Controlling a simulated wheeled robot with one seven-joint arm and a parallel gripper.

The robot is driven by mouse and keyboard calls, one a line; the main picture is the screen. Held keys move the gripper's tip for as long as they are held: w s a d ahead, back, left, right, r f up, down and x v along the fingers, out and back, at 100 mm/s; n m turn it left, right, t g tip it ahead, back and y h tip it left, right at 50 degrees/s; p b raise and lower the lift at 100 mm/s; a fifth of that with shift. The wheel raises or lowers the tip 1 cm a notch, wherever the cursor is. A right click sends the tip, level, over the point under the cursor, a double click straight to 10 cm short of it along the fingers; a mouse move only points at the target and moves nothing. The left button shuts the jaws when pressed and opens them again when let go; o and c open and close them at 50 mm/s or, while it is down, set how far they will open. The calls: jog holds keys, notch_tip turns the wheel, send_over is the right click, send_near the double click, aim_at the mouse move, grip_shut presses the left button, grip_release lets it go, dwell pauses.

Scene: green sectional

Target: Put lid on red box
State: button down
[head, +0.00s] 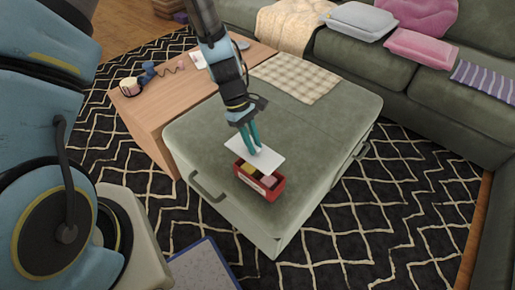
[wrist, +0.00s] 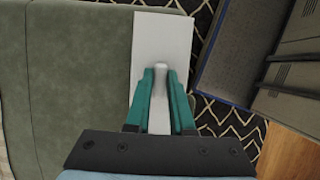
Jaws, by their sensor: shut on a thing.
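The red box (head: 261,185) sits open on the green ottoman, near its front corner, with yellow and dark items showing inside. My gripper (head: 256,148) is shut on the white lid (head: 268,157), a flat panel held above the box and toward its back side in the head view. In the wrist view, the teal fingers of my gripper (wrist: 161,85) close on a grey handle in the middle of the lid (wrist: 162,40). The red box does not show in the wrist view; the lid may hide it.
The green ottoman (head: 215,140) has a folded plaid cloth (head: 297,78) at the back and clear top around the box. A wooden table (head: 145,112) with small items adjoins it at left. The green sectional (head: 430,100) stands behind and to the right.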

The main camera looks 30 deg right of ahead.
jog(key=shift+s+d+f, duration=0.3)
jog(key=shift+s+d, duration=0.05)
jog(key=shift+s, duration=0.3)
jog(key=shift+f+b, duration=2.6)
jog(key=shift+f, duration=0.6)
jog(key=shift+s, duration=0.15)
jog(key=shift+f, duration=0.55)
jog(key=shift+c, duration=1.1)
grip_release()
